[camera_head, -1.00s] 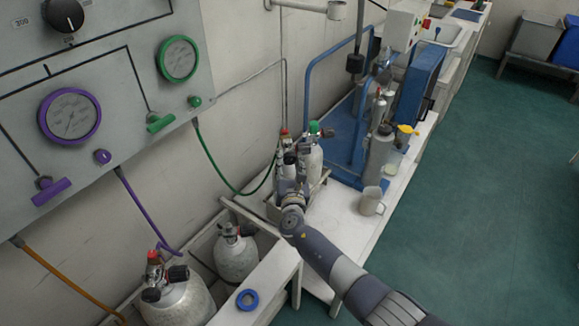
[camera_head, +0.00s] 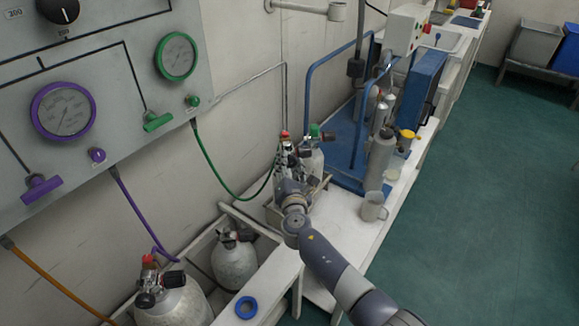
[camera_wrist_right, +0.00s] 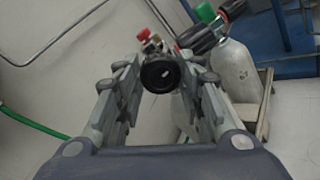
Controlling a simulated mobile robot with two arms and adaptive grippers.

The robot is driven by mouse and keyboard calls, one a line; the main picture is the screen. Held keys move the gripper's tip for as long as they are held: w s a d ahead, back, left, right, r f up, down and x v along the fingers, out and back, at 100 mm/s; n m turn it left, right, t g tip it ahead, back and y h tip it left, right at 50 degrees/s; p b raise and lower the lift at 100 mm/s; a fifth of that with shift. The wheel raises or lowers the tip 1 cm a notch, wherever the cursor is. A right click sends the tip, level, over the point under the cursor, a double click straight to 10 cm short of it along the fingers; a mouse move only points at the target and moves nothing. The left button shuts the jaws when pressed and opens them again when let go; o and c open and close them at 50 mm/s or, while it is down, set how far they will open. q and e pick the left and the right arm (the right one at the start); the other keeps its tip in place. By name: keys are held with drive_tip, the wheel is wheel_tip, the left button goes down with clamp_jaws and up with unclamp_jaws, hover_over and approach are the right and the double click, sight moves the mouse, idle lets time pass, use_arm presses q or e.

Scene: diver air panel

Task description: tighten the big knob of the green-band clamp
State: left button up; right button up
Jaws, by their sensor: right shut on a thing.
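My right gripper (camera_head: 291,166) reaches in among the small bottles on the white bench. In the right wrist view its two fingers (camera_wrist_right: 160,84) are closed on a round black knob (camera_wrist_right: 160,73), which shows end-on between the fingertips. A red cap (camera_wrist_right: 143,34) shows just beyond the knob. A bottle with a green cap (camera_head: 314,130) stands right behind the gripper; its green cap also shows in the right wrist view (camera_wrist_right: 205,12). No green band is distinguishable on the clamp itself, which is mostly hidden by the fingers. My left gripper is not in view.
A green hose (camera_head: 222,176) hangs from the wall panel (camera_head: 110,130) towards the bottles. Larger bottles (camera_head: 235,264) stand in a trough at lower left, beside a blue ring (camera_head: 246,308). A beaker (camera_head: 373,206) and a blue machine (camera_head: 421,82) stand to the right.

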drive_tip(key=shift+f, duration=0.1)
drive_tip(key=o, duration=1.1)
drive_tip(key=shift+c, duration=0.2)
drive_tip(key=shift+s, duration=0.1)
drive_tip(key=s, duration=1.2)
drive_tip(key=shift+d+r, duration=0.3)
drive_tip(key=shift+d, duration=0.1)
drive_tip(key=shift+w, duration=0.1)
